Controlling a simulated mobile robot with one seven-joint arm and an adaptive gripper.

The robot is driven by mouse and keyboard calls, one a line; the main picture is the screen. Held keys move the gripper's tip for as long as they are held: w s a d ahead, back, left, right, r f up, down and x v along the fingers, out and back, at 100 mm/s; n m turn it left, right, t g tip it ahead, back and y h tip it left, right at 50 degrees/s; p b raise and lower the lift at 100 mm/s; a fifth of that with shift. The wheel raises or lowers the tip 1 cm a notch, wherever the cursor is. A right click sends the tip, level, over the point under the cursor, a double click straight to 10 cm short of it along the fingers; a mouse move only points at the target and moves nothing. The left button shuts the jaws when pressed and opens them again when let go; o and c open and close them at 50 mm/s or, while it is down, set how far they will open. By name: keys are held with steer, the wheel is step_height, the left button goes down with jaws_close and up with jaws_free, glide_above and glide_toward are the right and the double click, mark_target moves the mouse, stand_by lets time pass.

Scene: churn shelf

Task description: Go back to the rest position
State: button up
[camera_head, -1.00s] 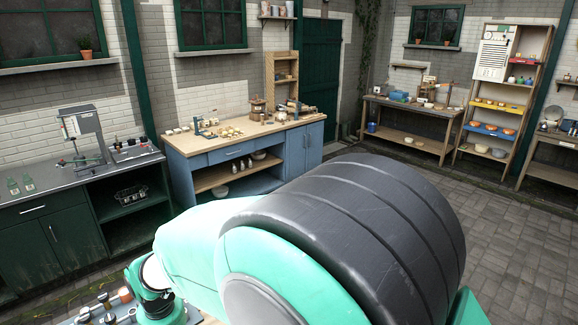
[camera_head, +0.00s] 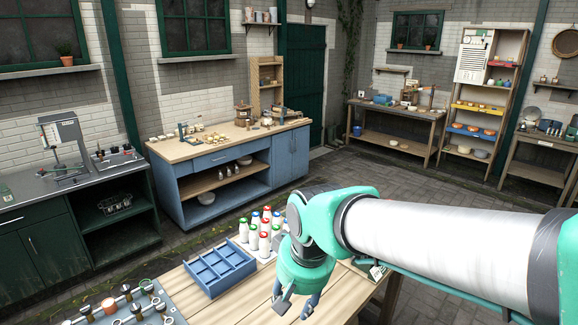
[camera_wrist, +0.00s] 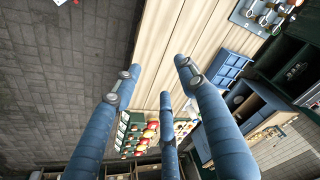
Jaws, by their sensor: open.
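My gripper (camera_head: 297,303) hangs at the end of my arm above the right part of a wooden table (camera_head: 262,285) in the head view. In the wrist view my gripper (camera_wrist: 158,95) shows blue fingers spread apart with nothing between them. The fingertips are over the table top (camera_wrist: 172,40) there, apart from any object.
A blue divided tray (camera_head: 219,268) and several white bottles with coloured caps (camera_head: 264,232) stand on the table left of my gripper. A metal board with small parts (camera_head: 125,305) lies at front left. A blue workbench (camera_head: 225,165) stands behind. The paved floor (camera_head: 440,210) is clear at right.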

steer(key=s+d+r+m+t, duration=0.1)
steer(key=s+d, duration=0.6)
steer(key=d, duration=0.3)
steer(key=s+d+r+m+t+h, duration=0.1)
steer(key=s+d+r+m, duration=0.1)
steer(key=s+d, duration=0.4)
steer(key=d+b, duration=0.1)
steer(key=d, duration=0.3)
steer(key=shift+s+r+t, duration=0.2)
steer(key=shift+s+t, duration=0.2)
